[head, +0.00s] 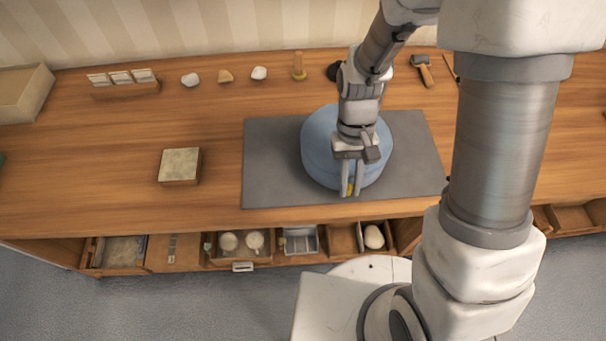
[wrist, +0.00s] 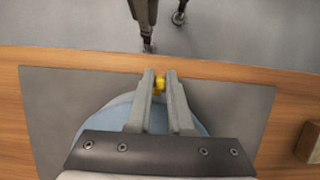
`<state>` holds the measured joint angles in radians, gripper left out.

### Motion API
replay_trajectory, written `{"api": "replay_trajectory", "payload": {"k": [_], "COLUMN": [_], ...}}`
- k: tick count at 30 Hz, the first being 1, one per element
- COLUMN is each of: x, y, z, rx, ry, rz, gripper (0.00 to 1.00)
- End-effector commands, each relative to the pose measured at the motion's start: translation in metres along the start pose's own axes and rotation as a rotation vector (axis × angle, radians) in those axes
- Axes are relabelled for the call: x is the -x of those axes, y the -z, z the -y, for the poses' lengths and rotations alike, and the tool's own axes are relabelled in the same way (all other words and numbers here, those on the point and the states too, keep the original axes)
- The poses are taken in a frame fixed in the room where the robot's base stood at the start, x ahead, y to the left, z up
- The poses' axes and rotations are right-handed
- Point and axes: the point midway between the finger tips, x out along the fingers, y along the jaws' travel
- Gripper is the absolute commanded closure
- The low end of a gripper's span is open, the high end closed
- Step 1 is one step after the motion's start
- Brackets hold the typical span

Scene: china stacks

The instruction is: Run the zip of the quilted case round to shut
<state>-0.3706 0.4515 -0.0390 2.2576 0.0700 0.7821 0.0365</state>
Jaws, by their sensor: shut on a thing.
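The quilted case (head: 318,150) is a round blue drum on a grey mat (head: 270,170); it also shows in the wrist view (wrist: 118,108), partly hidden behind my gripper. My gripper (head: 349,192) points down at the near side of the case. Its fingers are shut on a small yellow piece, which looks like the zip pull (head: 350,188). The yellow piece shows between the fingertips in the wrist view (wrist: 159,83). The zip line itself cannot be made out, and my arm hides part of the case top.
A square block (head: 180,165) lies left of the mat. Small stones, a card rack (head: 125,84) and a hammer (head: 424,70) line the back. The bench between block and mat is clear.

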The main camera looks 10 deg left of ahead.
Motion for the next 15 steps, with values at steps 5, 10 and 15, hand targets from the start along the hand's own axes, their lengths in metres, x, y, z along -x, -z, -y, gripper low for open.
{"api": "replay_trajectory", "payload": {"k": [5, 10, 15], "x": [-0.0003, -0.0004, -0.0005], "y": [-0.0011, -0.0012, -0.0013], "z": [-0.0067, -0.0066, -0.0077], "rx": [0.001, 0.001, 0.001], "ry": [0.000, 0.000, 0.000], "rz": [0.000, 0.001, 0.001], "gripper": [1.00, 1.00, 1.00]}}
